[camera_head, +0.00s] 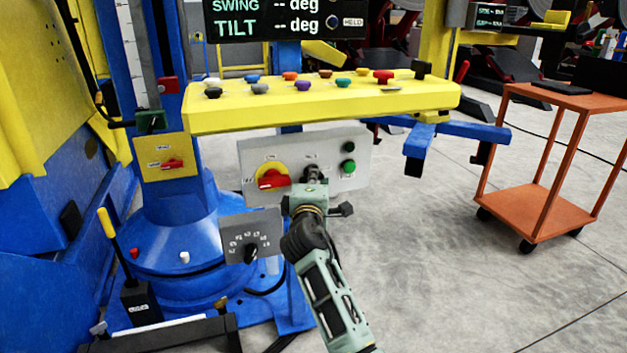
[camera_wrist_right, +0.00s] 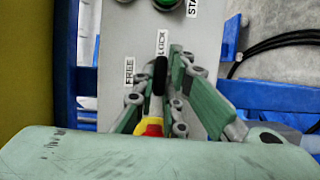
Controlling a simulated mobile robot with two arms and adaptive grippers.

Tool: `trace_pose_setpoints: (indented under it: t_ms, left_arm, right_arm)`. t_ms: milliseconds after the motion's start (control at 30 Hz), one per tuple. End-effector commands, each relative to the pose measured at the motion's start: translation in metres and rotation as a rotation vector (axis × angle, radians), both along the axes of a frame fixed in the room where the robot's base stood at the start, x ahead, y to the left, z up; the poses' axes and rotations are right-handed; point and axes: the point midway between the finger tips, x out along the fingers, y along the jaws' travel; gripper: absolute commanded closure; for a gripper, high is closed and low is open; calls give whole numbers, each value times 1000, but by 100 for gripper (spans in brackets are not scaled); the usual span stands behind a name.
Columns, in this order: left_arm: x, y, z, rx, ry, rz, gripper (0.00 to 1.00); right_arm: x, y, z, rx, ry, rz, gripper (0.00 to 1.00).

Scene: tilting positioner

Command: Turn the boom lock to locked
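The boom lock is a black lever knob (camera_wrist_right: 160,75) on a grey panel (camera_head: 350,152). In the right wrist view its black end points at the LOCK label (camera_wrist_right: 162,43); the FREE label (camera_wrist_right: 128,71) is off to the left. My right gripper (camera_wrist_right: 159,92) has one finger on each side of the lever, close against it, and looks shut on it. In the head view my right gripper (camera_head: 313,181) reaches the panel from below and covers most of the knob (camera_head: 312,171). My left gripper is not in view.
A red switch on a yellow disc (camera_head: 272,178) is just left of the gripper. Green (camera_head: 348,166) and dark buttons are to the right. A yellow shelf with coloured knobs (camera_head: 320,105) overhangs the panel. A grey dial plate (camera_head: 252,238) is lower left. An orange cart (camera_head: 555,98) stands right.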

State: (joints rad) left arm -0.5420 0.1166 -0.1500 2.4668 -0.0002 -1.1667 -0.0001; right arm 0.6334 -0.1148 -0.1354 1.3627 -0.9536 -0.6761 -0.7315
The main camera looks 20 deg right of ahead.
Motion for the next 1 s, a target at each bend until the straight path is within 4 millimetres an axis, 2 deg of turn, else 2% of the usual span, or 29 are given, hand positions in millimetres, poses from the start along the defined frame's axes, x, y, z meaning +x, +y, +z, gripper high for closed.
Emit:
trace_pose_setpoints:
  t_ms: [33, 200, 567, 1000]
  left_arm:
    - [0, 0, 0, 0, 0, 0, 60]
    - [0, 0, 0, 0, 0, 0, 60]
    - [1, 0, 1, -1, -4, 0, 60]
    - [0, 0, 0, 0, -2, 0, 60]
  right_arm:
    - [0, -1, -1, 1, 2, -1, 84]
    - [0, 0, -1, -1, 1, -1, 71]
    - [-4, 2, 0, -2, 0, 1, 71]
    - [-61, 23, -1, -1, 1, 0, 71]
